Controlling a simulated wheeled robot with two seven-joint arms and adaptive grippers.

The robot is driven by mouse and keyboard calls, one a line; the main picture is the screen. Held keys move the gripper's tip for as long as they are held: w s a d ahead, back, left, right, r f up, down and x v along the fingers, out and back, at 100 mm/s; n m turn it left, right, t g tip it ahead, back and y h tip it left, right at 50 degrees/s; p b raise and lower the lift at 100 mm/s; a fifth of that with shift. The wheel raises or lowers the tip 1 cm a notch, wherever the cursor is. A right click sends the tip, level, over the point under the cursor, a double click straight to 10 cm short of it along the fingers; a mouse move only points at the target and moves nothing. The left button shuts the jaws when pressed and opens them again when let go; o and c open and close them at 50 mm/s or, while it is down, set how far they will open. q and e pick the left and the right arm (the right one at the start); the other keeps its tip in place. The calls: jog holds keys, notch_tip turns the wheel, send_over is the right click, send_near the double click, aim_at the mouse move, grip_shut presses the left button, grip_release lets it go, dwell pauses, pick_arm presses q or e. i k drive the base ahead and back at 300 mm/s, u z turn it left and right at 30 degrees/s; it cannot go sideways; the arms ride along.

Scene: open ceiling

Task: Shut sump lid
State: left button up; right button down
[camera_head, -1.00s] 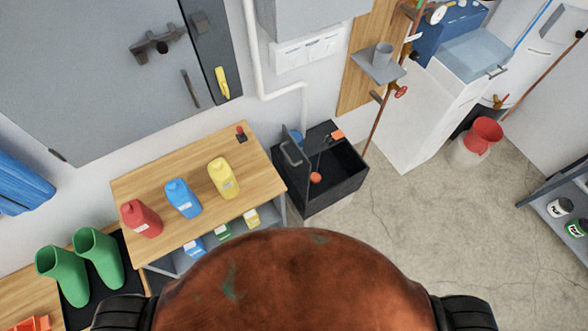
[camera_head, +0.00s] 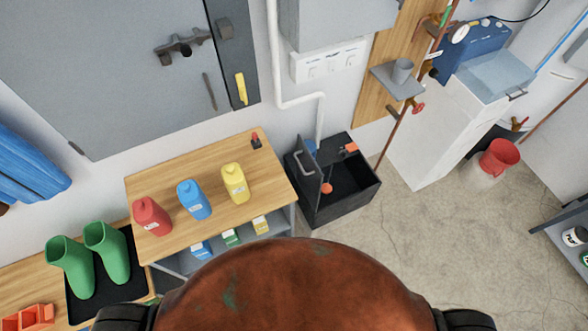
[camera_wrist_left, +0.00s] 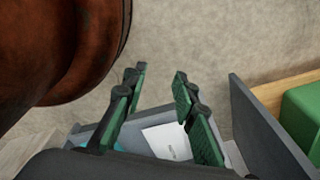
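The sump is a black open-topped box (camera_head: 346,211) on the floor by the wall, right of the wooden-topped bench in the head view. Its dark lid (camera_head: 311,176) stands raised on the box's left side, with a grey handle on its outer face. A small orange-red float (camera_head: 327,188) shows inside the box. My left gripper (camera_wrist_left: 158,77) shows only in the left wrist view; its green-padded fingers are apart with nothing gripped between them. My right gripper is in neither view. The sump cannot be made out in the wrist view.
The bench (camera_head: 150,188) holds red, blue and yellow jugs. Green boots (camera_head: 110,252) stand on a black tray at left. A white cabinet (camera_head: 425,140) and red bucket (camera_head: 498,158) are to the right. Concrete floor (camera_head: 420,235) lies clear before the sump.

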aim_at(303, 179)
jog(key=u, duration=0.65)
jog(key=k, duration=0.95)
jog(key=z, duration=0.95)
jog(key=i, duration=0.5)
jog(key=u, duration=0.05)
